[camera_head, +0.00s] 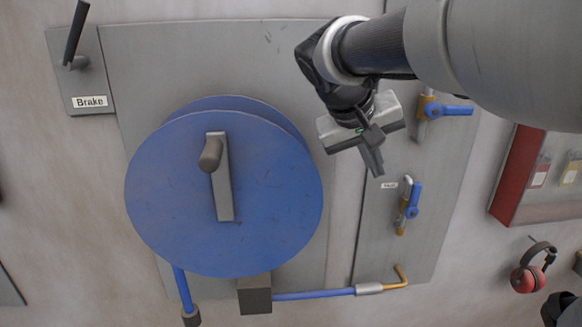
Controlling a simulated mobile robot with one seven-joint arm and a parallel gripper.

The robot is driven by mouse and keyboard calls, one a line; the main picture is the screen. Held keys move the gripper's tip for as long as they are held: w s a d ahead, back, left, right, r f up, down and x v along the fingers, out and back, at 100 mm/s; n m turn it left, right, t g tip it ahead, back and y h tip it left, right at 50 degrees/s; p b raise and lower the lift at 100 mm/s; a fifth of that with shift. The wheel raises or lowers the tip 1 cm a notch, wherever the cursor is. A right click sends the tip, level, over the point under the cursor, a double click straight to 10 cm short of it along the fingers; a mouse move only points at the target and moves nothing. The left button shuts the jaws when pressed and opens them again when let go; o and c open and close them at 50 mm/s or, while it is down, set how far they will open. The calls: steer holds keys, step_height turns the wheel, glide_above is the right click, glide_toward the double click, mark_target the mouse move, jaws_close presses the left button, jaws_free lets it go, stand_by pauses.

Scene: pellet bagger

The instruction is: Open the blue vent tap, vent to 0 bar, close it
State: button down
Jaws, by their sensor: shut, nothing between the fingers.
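A small tap with a blue lever (414,200) and brass body sits on the grey panel at right of centre. Its lever stands nearly upright, roughly along the body. A small white label (389,186) beside it seems to read "Vent", but is hard to make out. A second tap with a blue lever (449,110) is higher on the panel, its lever lying sideways; my arm hides the area above it. My gripper (377,170) is shut and empty, up and left of the lower tap and apart from it. No pressure gauge shows.
A large blue reel (265,190) with a crank handle (220,175) is left of my gripper. A blue hose (315,294) runs below to a brass elbow. A brake lever (76,35) is at upper left. A red-edged case (515,175) and red ear defenders (528,279) are at right.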

glide_toward(414, 200)
steer(key=w+a+f, duration=0.3)
steer(key=f, duration=0.1)
steer(key=shift+w+d+f+p, duration=0.1)
steer(key=shift+d+p, duration=0.1)
steer(key=shift+d, duration=0.9)
steer(key=shift+w+d+f+p, duration=0.1)
steer(key=shift+d+f+p, duration=0.1)
steer(key=shift+d, duration=0.9)
